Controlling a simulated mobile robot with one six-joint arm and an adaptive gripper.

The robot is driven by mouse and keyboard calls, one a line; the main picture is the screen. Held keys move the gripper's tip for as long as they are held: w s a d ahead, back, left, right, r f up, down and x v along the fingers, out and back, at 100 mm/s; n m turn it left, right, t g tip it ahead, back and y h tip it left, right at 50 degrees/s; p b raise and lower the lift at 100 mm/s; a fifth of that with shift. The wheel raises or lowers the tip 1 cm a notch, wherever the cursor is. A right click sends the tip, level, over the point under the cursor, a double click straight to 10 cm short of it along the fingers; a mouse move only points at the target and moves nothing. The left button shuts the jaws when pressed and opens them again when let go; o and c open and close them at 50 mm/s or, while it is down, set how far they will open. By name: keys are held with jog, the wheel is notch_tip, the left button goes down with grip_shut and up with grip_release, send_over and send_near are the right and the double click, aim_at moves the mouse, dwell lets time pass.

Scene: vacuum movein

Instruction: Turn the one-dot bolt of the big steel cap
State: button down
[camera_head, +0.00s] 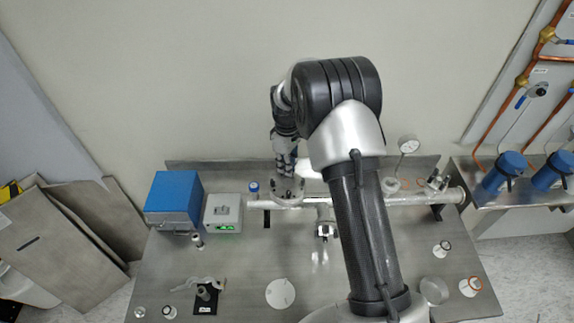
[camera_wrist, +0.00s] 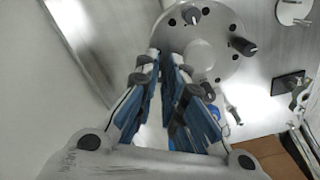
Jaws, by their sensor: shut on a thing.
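The big steel cap is a round grey plate on the pipe line. It shows in the wrist view (camera_wrist: 222,22) and below my arm in the head view (camera_head: 290,196). Two dark knobbed bolts stand on its face, an upper bolt (camera_wrist: 190,14) and a right bolt (camera_wrist: 243,46). My gripper (camera_wrist: 165,55) reaches the cap's left edge, its blue-padded fingers close together and shut on a bolt. That bolt is hidden by the fingers. I cannot read dots on any bolt. In the head view my gripper (camera_head: 286,172) is just above the cap.
A blue box (camera_head: 173,195) and a grey unit with green display (camera_head: 223,213) stand left of the cap. A black mat (camera_head: 208,304) and pale disc (camera_head: 280,293) lie in front.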

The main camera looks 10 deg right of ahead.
jog(key=shift+w, duration=0.1)
jog(key=c, duration=1.9)
grip_release()
